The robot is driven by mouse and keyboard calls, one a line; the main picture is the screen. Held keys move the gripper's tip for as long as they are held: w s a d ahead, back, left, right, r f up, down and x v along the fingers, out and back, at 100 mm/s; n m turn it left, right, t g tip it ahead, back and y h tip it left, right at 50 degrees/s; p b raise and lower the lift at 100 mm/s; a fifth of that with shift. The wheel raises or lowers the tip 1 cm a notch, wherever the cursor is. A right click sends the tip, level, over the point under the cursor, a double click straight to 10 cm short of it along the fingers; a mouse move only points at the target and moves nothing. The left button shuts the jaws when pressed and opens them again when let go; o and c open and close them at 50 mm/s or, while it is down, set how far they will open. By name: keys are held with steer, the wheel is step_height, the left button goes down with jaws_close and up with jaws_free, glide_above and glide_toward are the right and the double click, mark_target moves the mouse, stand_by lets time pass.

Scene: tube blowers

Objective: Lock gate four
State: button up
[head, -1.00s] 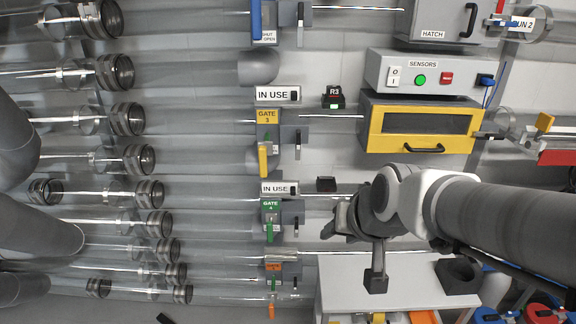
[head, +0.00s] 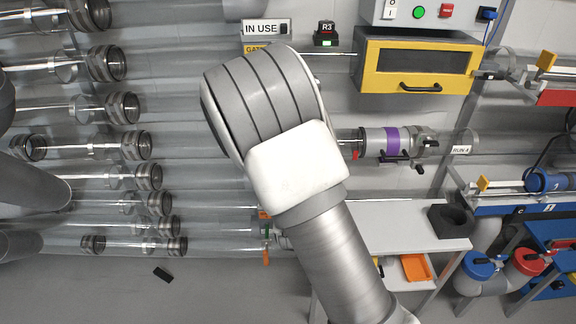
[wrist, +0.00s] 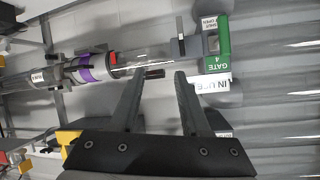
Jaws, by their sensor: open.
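Gate four is the green block marked GATE 4 (wrist: 216,48) at the upper right of the wrist view, on a clear tube. A SHUT/OPEN label (wrist: 213,21) is above it in the picture. A dark, pale-tipped handle (wrist: 180,40) stands just left of the block. An IN USE plate (wrist: 211,85) is below the block. My gripper (wrist: 159,75) is open and empty, its fingertips below and left of the gate in the picture, apparently short of it. In the head view my arm hides gate four and the gripper.
A purple-banded fitting (head: 392,141) on the RUN 4 tube is right of my arm. The yellow-framed box (head: 418,66) is above it. A white table (head: 400,225) with a dark holder (head: 450,221) stands lower right. Clear tubes fill the left; the floor lower left is mostly bare.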

step_height(320, 180, down, 5)
steer(key=a+n+t+y+b, duration=0.2)
steer(key=a+n+t, duration=0.1)
steer(key=n+t, duration=0.15)
steer(key=w, duration=1.6)
steer(key=shift+w+d+f+t+p, duration=0.15)
steer(key=shift+w+d+t+p, duration=0.15)
steer(key=shift+w+d+t, duration=0.15)
steer(key=shift+c, duration=0.3)
jaws_close()
stand_by(0.3)
